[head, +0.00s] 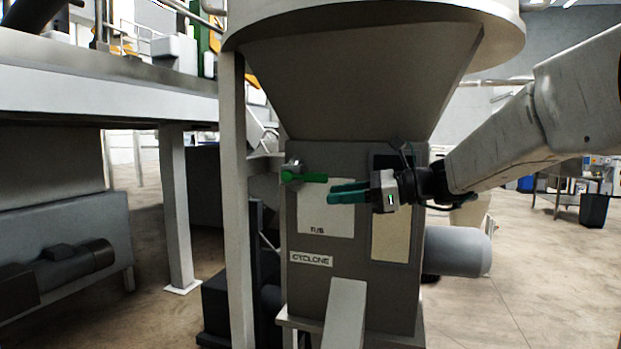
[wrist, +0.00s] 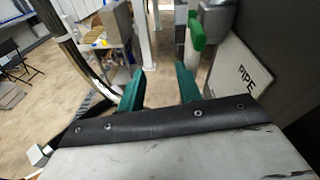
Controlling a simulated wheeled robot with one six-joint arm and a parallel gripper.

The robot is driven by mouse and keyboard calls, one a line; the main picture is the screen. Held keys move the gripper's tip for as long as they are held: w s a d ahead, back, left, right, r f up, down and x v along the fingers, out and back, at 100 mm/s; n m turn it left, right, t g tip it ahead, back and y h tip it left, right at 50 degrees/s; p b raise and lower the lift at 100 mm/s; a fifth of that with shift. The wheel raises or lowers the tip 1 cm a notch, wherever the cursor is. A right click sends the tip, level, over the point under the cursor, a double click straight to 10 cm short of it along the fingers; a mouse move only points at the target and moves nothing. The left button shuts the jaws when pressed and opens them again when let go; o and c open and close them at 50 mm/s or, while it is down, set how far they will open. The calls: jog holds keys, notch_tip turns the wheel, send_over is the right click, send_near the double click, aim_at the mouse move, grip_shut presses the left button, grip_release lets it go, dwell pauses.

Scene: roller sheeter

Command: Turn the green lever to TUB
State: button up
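The green lever (head: 314,178) sits on the front of the grey cyclone housing and points right, roughly level, from a pivot at its left end. Its green handle also shows in the wrist view (wrist: 197,32), beyond the fingers and a little right of them. A pale plate (head: 325,212) lies below the lever, with small lettering near its bottom that looks like TUB. In the wrist view the plate (wrist: 236,78) reads PIPE. My gripper (head: 335,191) has green fingers, which are apart and empty in the wrist view (wrist: 160,80). It is just right of the lever's tip, seemingly not touching.
A large hopper (head: 365,85) stands above the housing. A grey post (head: 235,200) rises at its left, and a sloping chute (head: 344,315) sticks out below the CYCLONE label (head: 311,260). A grey cylinder (head: 458,250) juts out at the right. Open floor (head: 510,300) lies at the right.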

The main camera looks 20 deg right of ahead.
aim_at(328, 178)
jog(key=w+d+r+m+t, duration=0.2)
jog(key=w+d, duration=0.1)
jog(key=shift+d+y, duration=0.1)
jog(key=shift+y, duration=0.2)
jog(key=shift+w+r+m, duration=0.2)
jog(key=shift+w+m, duration=0.1)
jog(key=x, duration=0.7)
jog(key=shift+w, duration=0.1)
grip_shut()
